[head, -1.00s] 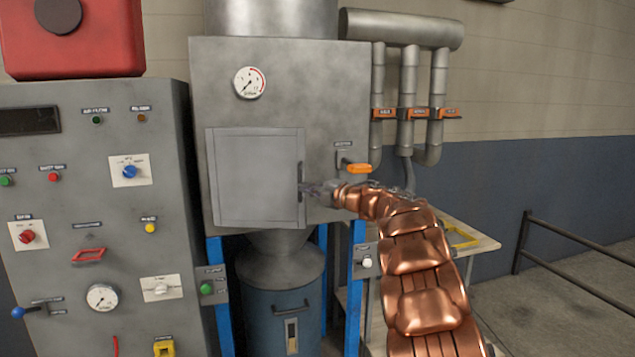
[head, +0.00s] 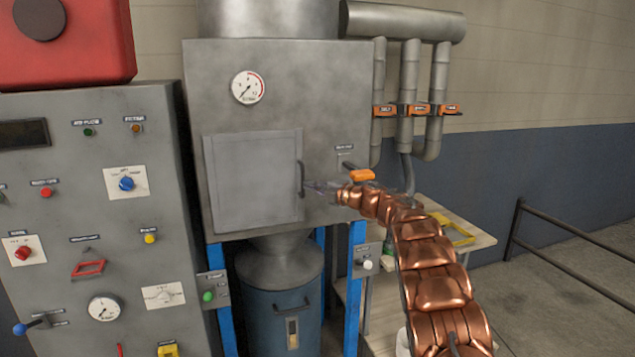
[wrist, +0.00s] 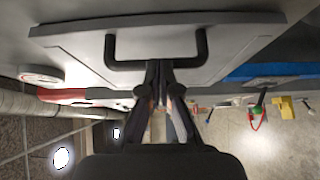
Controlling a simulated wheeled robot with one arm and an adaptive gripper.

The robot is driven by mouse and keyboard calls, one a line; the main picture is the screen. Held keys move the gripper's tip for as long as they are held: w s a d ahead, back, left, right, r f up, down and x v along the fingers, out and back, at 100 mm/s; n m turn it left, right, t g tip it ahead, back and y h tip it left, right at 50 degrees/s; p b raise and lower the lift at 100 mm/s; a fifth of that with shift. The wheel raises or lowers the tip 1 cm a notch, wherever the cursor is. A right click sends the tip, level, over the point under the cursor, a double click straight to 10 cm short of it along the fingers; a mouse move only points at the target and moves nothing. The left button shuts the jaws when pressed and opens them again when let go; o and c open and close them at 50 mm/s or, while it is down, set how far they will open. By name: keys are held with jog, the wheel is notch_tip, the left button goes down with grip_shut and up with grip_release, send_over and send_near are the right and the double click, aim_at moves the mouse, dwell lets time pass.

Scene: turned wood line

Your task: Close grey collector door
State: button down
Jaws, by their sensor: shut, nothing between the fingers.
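The grey collector door (head: 255,182) is a flat square panel on the front of the grey collector cabinet (head: 330,95). It lies close to the cabinet front; I cannot tell whether it is fully flush. Its dark bar handle (head: 301,179) is on the right edge. In the wrist view the door (wrist: 80,45) fills the top, with the black handle (wrist: 201,47) across it. My gripper (head: 311,186) is at the handle, coming from the right. In the wrist view my gripper (wrist: 159,72) is shut, its fingertips at the handle bar, with nothing held between them.
An orange-handled lever (head: 361,175) sits on the cabinet right of the door, close to my wrist. A control panel (head: 65,215) stands at the left. A blue drum (head: 265,315) is below. A pale bench (head: 470,240) and a rail (head: 560,238) are at the right.

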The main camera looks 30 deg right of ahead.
jog(key=shift+w+d+r, duration=0.1)
jog(key=shift+w+d, duration=0.1)
jog(key=shift+w, duration=0.1)
jog(key=shift+d, duration=0.1)
jog(key=shift+s, duration=0.1)
dwell(0.4)
